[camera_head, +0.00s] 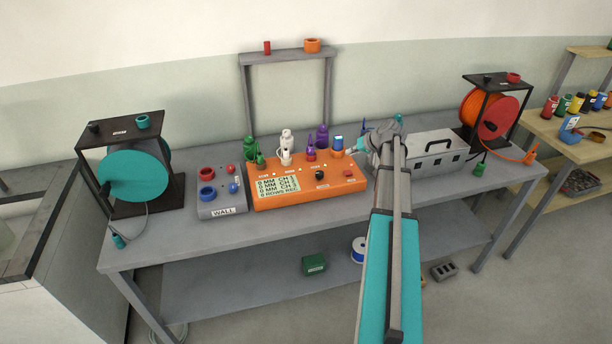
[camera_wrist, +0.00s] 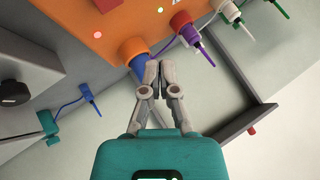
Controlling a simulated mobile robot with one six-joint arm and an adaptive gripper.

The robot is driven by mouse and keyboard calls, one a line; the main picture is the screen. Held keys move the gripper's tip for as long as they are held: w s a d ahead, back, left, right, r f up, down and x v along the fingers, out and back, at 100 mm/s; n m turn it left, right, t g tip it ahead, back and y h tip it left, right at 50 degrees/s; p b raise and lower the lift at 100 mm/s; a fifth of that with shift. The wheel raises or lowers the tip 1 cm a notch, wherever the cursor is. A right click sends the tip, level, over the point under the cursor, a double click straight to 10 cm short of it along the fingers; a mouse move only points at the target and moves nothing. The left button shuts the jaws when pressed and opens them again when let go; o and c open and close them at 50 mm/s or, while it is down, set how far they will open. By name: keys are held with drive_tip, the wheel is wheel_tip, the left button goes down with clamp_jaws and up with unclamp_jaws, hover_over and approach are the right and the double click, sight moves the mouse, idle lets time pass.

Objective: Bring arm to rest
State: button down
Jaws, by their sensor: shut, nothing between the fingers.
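My gripper (camera_wrist: 158,72) is shut and empty in the wrist view, its fingertips together close to the orange box's end. In the head view, my gripper (camera_head: 352,150) is beside the right part of the orange box (camera_head: 310,186), and my arm hides the bench behind it. The orange box also shows in the wrist view (camera_wrist: 95,30). An orange socket (camera_wrist: 132,48) holds a blue plug (camera_wrist: 140,66) just beyond the fingertips. I cannot tell whether they touch. A purple plug (camera_wrist: 192,34) stands beside it.
A grey frame (camera_head: 245,95) rises behind the orange box. The bench front is largely clear.

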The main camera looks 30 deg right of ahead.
idle(0.6)
drive_tip(key=shift+a, duration=0.15)
drive_tip(key=a+g, duration=0.1)
drive_tip(key=a, duration=0.3)
drive_tip(key=a+f+n, duration=0.1)
drive_tip(key=a, duration=0.3)
drive_tip(key=a+f+g, duration=0.1)
drive_tip(key=a, duration=0.4)
drive_tip(key=shift+s+f+g+y, duration=0.1)
drive_tip(key=shift+s+g+y, duration=0.15)
drive_tip(key=shift+g+y, duration=0.05)
drive_tip(key=s+a+f+n+g+h, duration=0.1)
drive_tip(key=s+a+g, duration=0.1)
drive_tip(key=s+a, duration=0.3)
drive_tip(key=s+a+f+n+g+h, duration=0.1)
drive_tip(key=s+a, duration=0.4)
drive_tip(key=a, duration=0.9)
drive_tip(key=s+a+f+n+g+h, duration=0.1)
drive_tip(key=s+a+g+h, duration=0.1)
drive_tip(key=s+a, duration=0.4)
drive_tip(key=a+g, duration=0.1)
drive_tip(key=a, duration=0.3)
drive_tip(key=shift+a+f+n, duration=0.2)
drive_tip(key=shift+f+n, duration=0.05)
drive_tip(key=shift+n, duration=0.05)
